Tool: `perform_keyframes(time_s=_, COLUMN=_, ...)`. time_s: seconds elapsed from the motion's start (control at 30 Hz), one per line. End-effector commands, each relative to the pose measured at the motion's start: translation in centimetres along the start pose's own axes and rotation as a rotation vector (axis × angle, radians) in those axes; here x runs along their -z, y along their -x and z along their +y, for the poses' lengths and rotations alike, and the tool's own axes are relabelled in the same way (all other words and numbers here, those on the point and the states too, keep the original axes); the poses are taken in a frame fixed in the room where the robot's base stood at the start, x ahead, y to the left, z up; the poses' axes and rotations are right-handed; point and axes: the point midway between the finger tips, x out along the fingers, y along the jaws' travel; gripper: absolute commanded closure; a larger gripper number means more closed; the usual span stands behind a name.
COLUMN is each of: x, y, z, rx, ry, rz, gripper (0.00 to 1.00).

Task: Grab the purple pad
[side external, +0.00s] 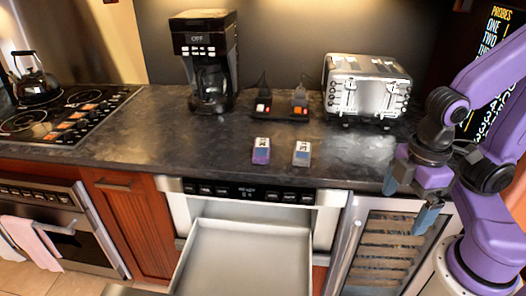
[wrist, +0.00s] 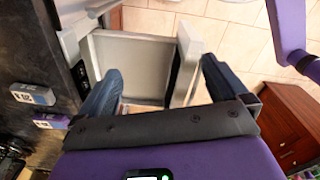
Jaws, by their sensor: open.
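The purple pad (side external: 261,151) is a small block with a pale label, lying on the dark counter above the open drawer. In the wrist view the purple pad (wrist: 52,121) shows at the left edge, outside the fingers. A similar grey-blue pad (side external: 302,153) lies just to its right; it also shows in the wrist view (wrist: 33,94). My gripper (side external: 410,198) is open and empty, well to the right of both pads, near the counter's front edge. In the wrist view my gripper (wrist: 163,82) has its fingers wide apart with the drawer beyond them.
The microwave drawer (side external: 240,229) is pulled open and empty below the counter. A coffee maker (side external: 205,60), a dark stand with gadgets (side external: 281,112) and a silver toaster (side external: 367,88) stand behind the pads. The counter around the pads is clear.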

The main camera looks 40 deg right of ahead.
Motion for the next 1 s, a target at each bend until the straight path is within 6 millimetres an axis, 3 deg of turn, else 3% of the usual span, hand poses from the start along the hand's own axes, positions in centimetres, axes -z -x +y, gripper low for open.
perform_keyframes(time_s=0.4, x=0.0, y=0.0, z=0.0, rx=0.0, ry=0.0, rz=0.0, gripper=0.0)
perform_keyframes(time_s=0.47, x=0.0, y=0.0, z=0.0, rx=0.0, ry=0.0, rz=0.0, gripper=0.12)
perform_keyframes(time_s=0.77, x=0.1, y=0.0, z=0.0, rx=0.003, ry=-0.002, rz=0.003, gripper=0.12)
perform_keyframes(time_s=0.87, x=1.4, y=-0.2, z=-0.1, rx=0.024, ry=-0.021, rz=0.027, gripper=0.12)
perform_keyframes(time_s=1.0, x=6.1, y=-0.8, z=-0.3, rx=0.091, ry=-0.1, rz=0.123, gripper=0.12)
